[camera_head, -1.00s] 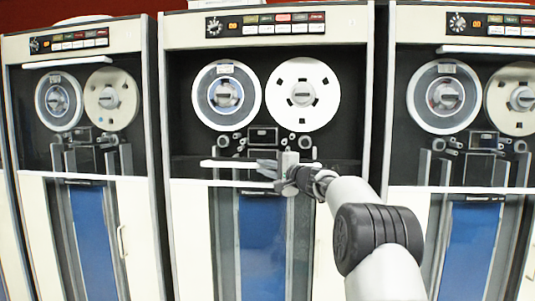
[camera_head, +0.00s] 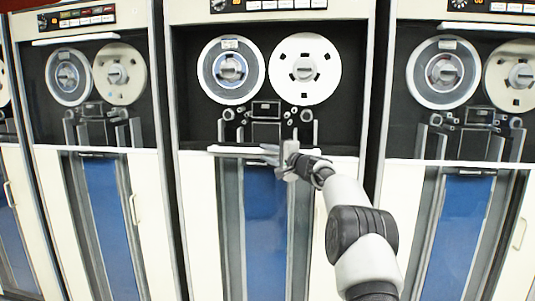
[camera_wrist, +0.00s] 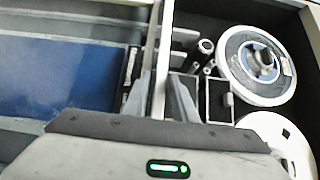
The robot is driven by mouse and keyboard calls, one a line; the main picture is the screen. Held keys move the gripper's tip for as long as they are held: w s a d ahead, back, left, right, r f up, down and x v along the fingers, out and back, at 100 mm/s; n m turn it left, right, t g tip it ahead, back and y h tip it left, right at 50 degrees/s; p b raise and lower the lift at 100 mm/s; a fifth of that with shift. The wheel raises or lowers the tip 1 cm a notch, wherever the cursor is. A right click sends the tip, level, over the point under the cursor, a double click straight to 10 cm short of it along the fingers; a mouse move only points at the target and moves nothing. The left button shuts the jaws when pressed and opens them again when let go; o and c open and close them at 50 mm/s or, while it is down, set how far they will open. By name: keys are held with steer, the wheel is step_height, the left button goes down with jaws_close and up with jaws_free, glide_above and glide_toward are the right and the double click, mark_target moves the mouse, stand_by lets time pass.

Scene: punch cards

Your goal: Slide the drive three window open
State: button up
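The middle tape drive (camera_head: 348,110) stands in front of me; I read no number on it. Its window's white bar (camera_head: 228,150) lies low, just above the white ledge (camera_head: 345,161), below the two reels. My gripper (camera_head: 283,156) is at the right part of this bar. In the wrist view, the grey fingers (camera_wrist: 162,95) lie one on each side of the white bar (camera_wrist: 159,50) and appear shut on it. The exact contact is hard to see. The reel area above the bar shows clear, with the left reel (camera_head: 231,70) and the white right reel (camera_head: 306,68).
A similar drive stands at left, with a white bar (camera_head: 75,39) high across its front. The drive at right also has its white bar (camera_head: 487,28) high. Below the middle ledge is a blue panel (camera_head: 265,230). The cabinets stand close together.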

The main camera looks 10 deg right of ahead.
steer(key=shift+o, duration=0.5)
steer(key=shift+s+d+b, duration=0.35)
steer(key=shift+s+b, duration=0.05)
steer(key=shift+s, duration=0.05)
steer(key=b+v, duration=0.3)
steer(key=v, duration=1.3)
steer(key=shift+s, duration=0.2)
